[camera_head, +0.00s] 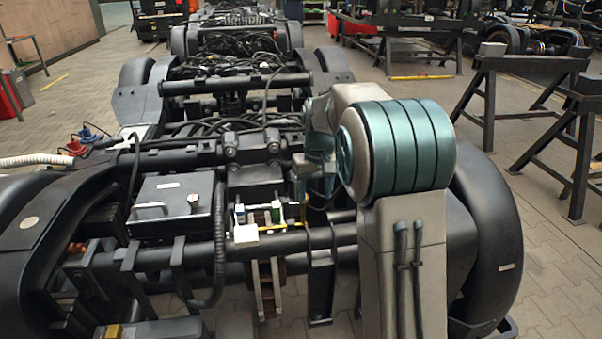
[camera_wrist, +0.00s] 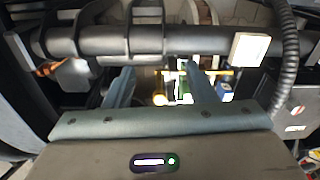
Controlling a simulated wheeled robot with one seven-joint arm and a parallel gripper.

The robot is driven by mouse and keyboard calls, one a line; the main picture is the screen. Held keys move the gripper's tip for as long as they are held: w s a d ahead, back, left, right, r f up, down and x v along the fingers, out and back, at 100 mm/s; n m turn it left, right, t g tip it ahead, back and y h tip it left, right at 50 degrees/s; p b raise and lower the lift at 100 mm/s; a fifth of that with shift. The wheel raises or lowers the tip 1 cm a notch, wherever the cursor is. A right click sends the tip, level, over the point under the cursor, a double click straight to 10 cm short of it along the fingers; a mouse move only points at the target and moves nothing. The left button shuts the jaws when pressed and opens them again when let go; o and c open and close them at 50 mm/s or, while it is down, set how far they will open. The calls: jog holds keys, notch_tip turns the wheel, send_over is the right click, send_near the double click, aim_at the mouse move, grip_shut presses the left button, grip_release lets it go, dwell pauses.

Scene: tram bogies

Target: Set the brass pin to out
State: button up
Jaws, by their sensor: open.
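A small round brass-coloured piece (camera_wrist: 160,100) shows between my fingers in the wrist view; it may be the end of the brass pin, but its position, in or out, cannot be told. A thin yellow bar (camera_wrist: 222,72) crosses just beyond the fingertips; it also shows in the head view (camera_head: 290,226). My gripper (camera_wrist: 160,78) is open with nothing between its fingers, and its fingers reach toward the bogie's cross tube. In the head view my gripper (camera_head: 316,170) is partly hidden behind my own arm.
A green part (camera_head: 275,212), a blue part (camera_head: 240,213) and a white block (camera_head: 246,234) sit close by. The cross tube (camera_wrist: 200,42) runs past the fingertips. A grey box (camera_head: 172,203) and a ribbed hose (camera_head: 219,245) stand to the left in the head view.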

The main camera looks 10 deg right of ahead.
jog(key=w+r+n+p, duration=0.1)
jog(key=w+r+p, duration=0.1)
jog(key=w+p, duration=0.95)
jog(key=shift+g, duration=0.3)
jog(key=f+b, duration=0.1)
jog(key=f, duration=0.3)
jog(key=w+f+b, duration=0.1)
jog(key=f, duration=0.4)
jog(key=w+f+b, duration=0.1)
jog(key=f+b, duration=0.1)
jog(key=f, duration=0.2)
jog(key=shift+w+a+f, duration=0.15)
jog(key=shift+f, duration=0.15)
grip_shut()
